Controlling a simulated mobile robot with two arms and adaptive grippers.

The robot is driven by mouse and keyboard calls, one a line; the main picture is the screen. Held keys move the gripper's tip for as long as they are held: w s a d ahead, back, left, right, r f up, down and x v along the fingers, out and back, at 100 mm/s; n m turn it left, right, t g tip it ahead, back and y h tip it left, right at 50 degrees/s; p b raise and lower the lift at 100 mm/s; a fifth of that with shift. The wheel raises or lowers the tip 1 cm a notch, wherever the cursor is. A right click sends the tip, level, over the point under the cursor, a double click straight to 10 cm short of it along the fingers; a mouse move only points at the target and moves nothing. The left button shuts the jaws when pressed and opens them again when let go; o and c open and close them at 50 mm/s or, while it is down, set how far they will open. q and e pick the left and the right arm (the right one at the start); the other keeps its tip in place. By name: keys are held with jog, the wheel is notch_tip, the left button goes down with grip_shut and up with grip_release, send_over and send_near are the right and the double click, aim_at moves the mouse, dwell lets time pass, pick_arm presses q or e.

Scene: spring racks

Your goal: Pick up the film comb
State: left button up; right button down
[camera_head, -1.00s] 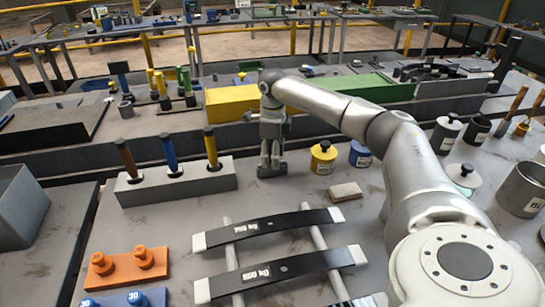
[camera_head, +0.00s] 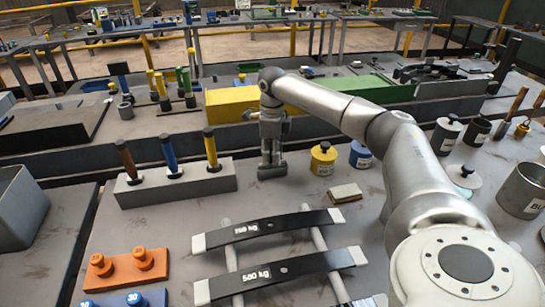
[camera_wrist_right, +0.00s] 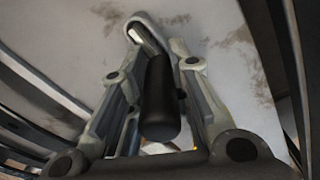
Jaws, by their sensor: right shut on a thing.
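My right gripper (camera_head: 271,168) points straight down behind the leaf springs and reaches low over the grey tabletop. In the right wrist view its two fingers (camera_wrist_right: 147,38) close in on both sides of a dark, smooth cylinder (camera_wrist_right: 160,100) with a small stub on its side. I take this held cylinder for the film comb, but its lower end is hidden by the fingertips. In the head view the held thing cannot be made out behind the gripper. My left gripper is not in view.
A grey block (camera_head: 200,183) with three handled tools stands close left of the gripper. A yellow pot (camera_head: 322,159), a blue pot (camera_head: 360,154) and a small beige pad (camera_head: 345,192) are to its right. Two dark leaf springs (camera_head: 290,222) lie in front. A low wall runs behind.

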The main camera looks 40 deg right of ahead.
jog(key=shift+r, duration=0.45)
jog(key=s+a+r+b, duration=0.1)
jog(key=s+a+r, duration=0.1)
jog(key=a+r, duration=0.3)
jog(key=s+a+r+b, duration=0.2)
jog(key=a+r, duration=0.4)
jog(key=a, duration=0.2)
jog(key=shift+s+a+r, duration=0.15)
jog(key=shift+s+r, duration=0.1)
jog(key=c, duration=2)
grip_release()
grip_shut()
jog(key=shift+f, duration=0.1)
